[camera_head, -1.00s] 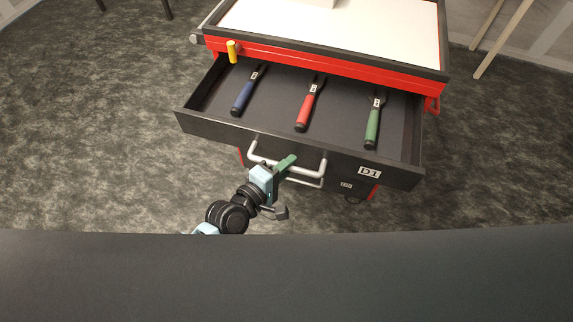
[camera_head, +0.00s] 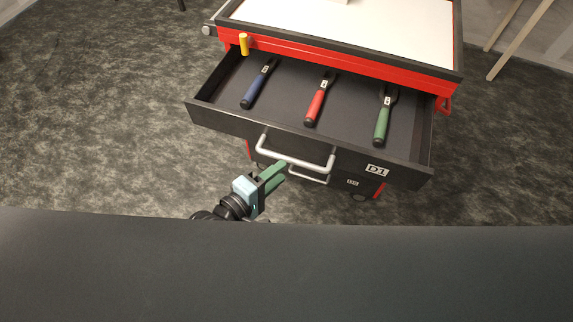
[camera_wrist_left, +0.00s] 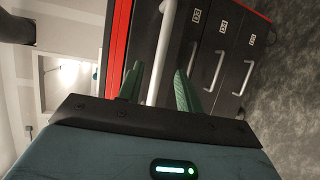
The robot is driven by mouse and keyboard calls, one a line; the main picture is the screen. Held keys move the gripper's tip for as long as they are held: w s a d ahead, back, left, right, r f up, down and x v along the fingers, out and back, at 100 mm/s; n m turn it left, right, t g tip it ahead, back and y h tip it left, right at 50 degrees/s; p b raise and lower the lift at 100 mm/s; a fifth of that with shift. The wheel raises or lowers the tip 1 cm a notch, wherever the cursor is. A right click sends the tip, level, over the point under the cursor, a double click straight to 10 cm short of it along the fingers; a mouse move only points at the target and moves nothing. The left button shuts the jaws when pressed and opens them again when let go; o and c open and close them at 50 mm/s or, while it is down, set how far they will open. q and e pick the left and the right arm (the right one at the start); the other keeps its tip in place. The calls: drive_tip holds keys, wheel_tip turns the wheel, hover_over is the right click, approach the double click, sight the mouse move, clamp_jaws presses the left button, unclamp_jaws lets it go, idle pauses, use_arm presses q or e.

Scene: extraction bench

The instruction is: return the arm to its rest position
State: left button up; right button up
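My left gripper (camera_head: 276,174) is in front of the open top drawer, just below and in front of its pale bar handle (camera_head: 296,159). In the left wrist view its two green fingers (camera_wrist_left: 157,88) stand apart with nothing held. The handle (camera_wrist_left: 162,50) shows beyond and between them; whether a finger still touches it I cannot tell. My right gripper is in no view.
The drawer labelled D1 (camera_head: 200,117) sticks out from the red cabinet (camera_head: 350,69). It holds a blue-handled tool (camera_head: 252,92), a red-handled tool (camera_head: 315,107) and a green-handled tool (camera_head: 382,123). A yellow peg (camera_head: 244,44) stands at the left corner. Floor left is clear.

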use_arm(q)
drive_tip(key=shift+s+a+r, duration=0.15)
drive_tip(key=shift+s+a, duration=0.25)
drive_tip(key=shift+s, duration=0.1)
drive_tip(key=s+a+f+m+g+y+p, duration=0.1)
drive_tip(key=s+a+f+m+y, duration=0.2)
drive_tip(key=s, duration=0.4)
drive_tip(key=s+a+f+m+g+y+p, duration=0.1)
drive_tip(key=s+a+f+m+y, duration=0.1)
drive_tip(key=s+a+f+m, duration=0.3)
drive_tip(key=s+a+f+m+g+y, duration=0.1)
drive_tip(key=s+a+f+m+y, duration=0.2)
drive_tip(key=s+a, duration=0.4)
drive_tip(key=s+f+m, duration=0.1)
drive_tip(key=s, duration=0.2)
drive_tip(key=shift+s+a+m+y+p, duration=0.15)
drive_tip(key=shift+a+m+y+p, duration=0.15)
drive_tip(key=shift+a+m+p, duration=0.1)
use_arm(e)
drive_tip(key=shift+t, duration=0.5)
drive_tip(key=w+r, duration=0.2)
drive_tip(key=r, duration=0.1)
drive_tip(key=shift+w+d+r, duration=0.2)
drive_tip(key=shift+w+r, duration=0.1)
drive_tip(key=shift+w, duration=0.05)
use_arm(q)
drive_tip(key=shift+d, duration=0.1)
